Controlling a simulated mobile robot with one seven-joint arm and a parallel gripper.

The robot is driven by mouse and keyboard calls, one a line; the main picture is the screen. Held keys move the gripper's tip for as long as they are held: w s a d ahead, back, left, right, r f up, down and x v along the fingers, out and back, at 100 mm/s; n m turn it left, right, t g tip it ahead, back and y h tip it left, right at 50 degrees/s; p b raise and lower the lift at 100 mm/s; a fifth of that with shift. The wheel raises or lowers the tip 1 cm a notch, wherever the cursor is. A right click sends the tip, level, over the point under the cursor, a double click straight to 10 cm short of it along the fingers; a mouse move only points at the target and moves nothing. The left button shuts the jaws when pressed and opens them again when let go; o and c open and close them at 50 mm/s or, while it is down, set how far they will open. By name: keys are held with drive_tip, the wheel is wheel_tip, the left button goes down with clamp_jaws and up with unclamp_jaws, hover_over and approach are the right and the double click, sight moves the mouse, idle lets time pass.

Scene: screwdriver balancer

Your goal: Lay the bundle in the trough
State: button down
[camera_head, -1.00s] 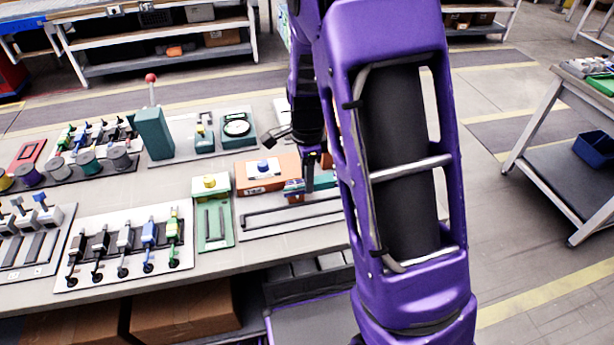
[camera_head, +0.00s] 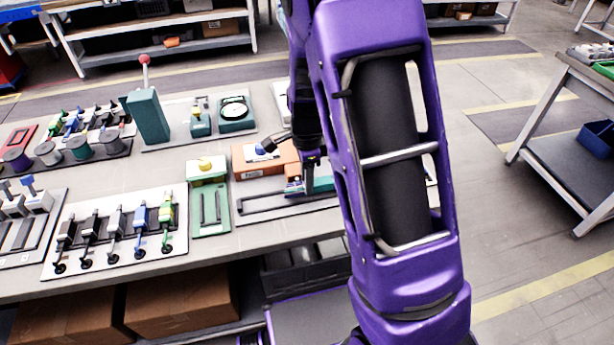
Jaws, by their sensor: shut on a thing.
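The bundle (camera_head: 322,184) is a small teal piece with a blue part at its left end, seen low beside my gripper. My gripper (camera_head: 308,186) points down at the right end of the workbench and is shut on the bundle. The trough (camera_head: 262,204) looks like a long, low black channel on a pale plate, in front of the orange-brown box. The bundle shows at the trough's right part, at or just above it; I cannot tell whether they touch. My purple arm hides the right end of both.
The orange-brown box (camera_head: 262,159) stands close behind the trough. A green fixture with a yellow knob (camera_head: 206,164) is to the left. Farther left is a white board with several coloured clamps (camera_head: 115,236). A teal block with a red-tipped lever (camera_head: 148,115) stands behind.

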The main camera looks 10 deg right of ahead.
drive_tip(key=shift+f+b, duration=0.3)
drive_tip(key=shift+f, duration=0.3)
idle(0.7)
idle(0.3)
drive_tip(key=c, duration=0.5)
unclamp_jaws()
drive_tip(key=shift+w+r, duration=0.1)
drive_tip(key=shift+r, duration=0.1)
wheel_tip(320, 180, up, 17)
drive_tip(key=p, duration=0.3)
drive_tip(key=shift+s, duration=0.2)
